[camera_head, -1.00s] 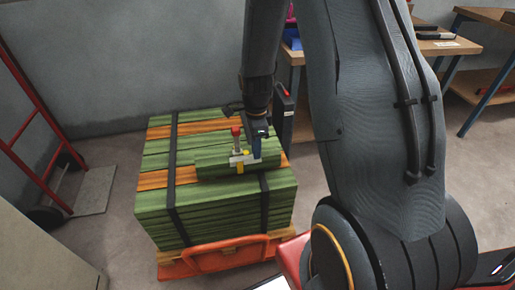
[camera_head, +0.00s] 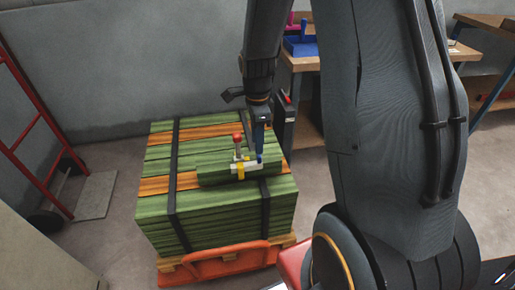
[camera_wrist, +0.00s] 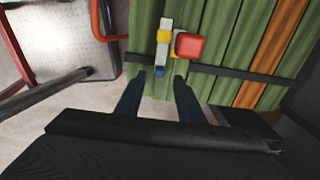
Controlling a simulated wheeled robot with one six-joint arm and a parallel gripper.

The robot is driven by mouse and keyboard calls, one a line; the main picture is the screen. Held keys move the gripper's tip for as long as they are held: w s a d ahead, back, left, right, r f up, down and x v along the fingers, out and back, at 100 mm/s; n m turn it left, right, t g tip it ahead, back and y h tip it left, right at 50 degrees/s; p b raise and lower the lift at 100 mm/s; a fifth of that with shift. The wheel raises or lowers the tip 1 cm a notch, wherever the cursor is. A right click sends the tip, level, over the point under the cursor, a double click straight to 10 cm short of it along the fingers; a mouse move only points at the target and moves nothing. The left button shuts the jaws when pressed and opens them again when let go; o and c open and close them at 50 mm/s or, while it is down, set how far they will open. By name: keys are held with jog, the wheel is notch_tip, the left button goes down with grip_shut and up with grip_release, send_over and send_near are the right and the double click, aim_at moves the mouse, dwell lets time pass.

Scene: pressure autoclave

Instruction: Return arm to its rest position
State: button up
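My gripper (camera_head: 260,143) is just above and behind the fitting in the head view. In the wrist view my gripper (camera_wrist: 159,77) has two dark fingers apart with nothing between them. The exact gap between the fingertips and the blue end is hard to tell.
The stack rests on an orange pallet truck (camera_head: 225,255). A red hand truck (camera_head: 30,110) stands left by the grey wall. A wooden workbench (camera_head: 302,62) with a blue bin (camera_head: 300,46) stands behind my arm. Bare floor lies left of the stack.

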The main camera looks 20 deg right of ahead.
jog(key=shift+r, duration=0.5)
jog(key=s+a+r+n+p, duration=0.3)
jog(key=s+r+n, duration=0.4)
jog(key=s+n, duration=0.2)
jog(key=s+a+r+n+p, duration=0.3)
jog(key=s+r+n, duration=0.4)
jog(key=s+n, duration=0.3)
jog(key=shift+a+r+n+p, duration=0.3)
jog(key=shift+r+n+p, duration=0.1)
jog(key=shift+n, duration=0.2)
jog(key=shift+s+d, duration=0.1)
jog(key=shift+d, duration=0.05)
jog(key=shift+c, duration=0.5)
